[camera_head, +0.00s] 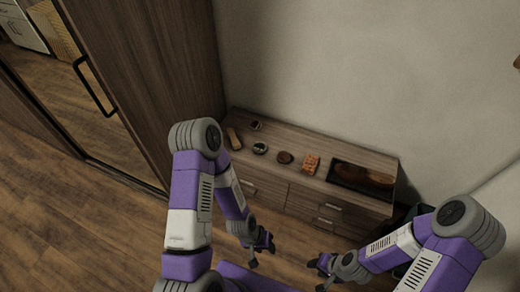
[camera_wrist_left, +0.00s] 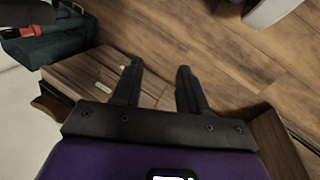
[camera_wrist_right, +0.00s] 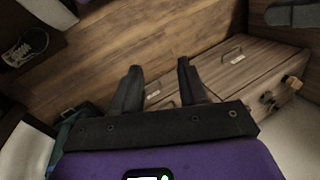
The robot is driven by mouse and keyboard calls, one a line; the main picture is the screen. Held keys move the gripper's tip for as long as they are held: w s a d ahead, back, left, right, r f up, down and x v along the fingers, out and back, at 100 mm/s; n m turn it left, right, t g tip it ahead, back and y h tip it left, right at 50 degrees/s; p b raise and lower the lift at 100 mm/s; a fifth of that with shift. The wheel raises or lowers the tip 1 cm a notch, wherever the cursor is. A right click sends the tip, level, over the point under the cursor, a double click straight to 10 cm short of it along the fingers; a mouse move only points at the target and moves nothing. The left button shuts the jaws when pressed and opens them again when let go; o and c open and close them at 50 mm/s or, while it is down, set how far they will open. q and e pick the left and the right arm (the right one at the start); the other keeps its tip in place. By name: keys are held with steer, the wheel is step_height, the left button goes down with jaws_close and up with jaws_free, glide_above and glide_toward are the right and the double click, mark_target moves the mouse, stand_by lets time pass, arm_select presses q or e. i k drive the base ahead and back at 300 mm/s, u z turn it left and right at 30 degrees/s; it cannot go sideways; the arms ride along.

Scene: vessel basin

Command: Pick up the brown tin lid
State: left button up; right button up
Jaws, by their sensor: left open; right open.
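A small round brown object (camera_head: 284,157), which looks like the brown tin lid, lies flat on top of the low wooden cabinet (camera_head: 330,150) against the wall. My left gripper (camera_head: 262,254) is open and empty, low in front of the cabinet and well apart from the lid. In the left wrist view its two fingers (camera_wrist_left: 160,85) are spread over the cabinet front and floor. My right gripper (camera_head: 318,272) is open and empty, further right and also in front of the cabinet. The right wrist view shows its spread fingers (camera_wrist_right: 158,80). I cannot make out the lid in either wrist view.
Left of the lid are a dark round item (camera_head: 260,148), a small dark item (camera_head: 256,125) and a tan block (camera_head: 233,138). Right of it are an orange-brown item (camera_head: 311,164) and a dark tray (camera_head: 345,176). A tall wardrobe (camera_head: 150,60) stands left.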

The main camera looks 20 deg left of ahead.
mark_target(255, 126)
steer(key=u, duration=0.45)
steer(key=i, duration=0.95)
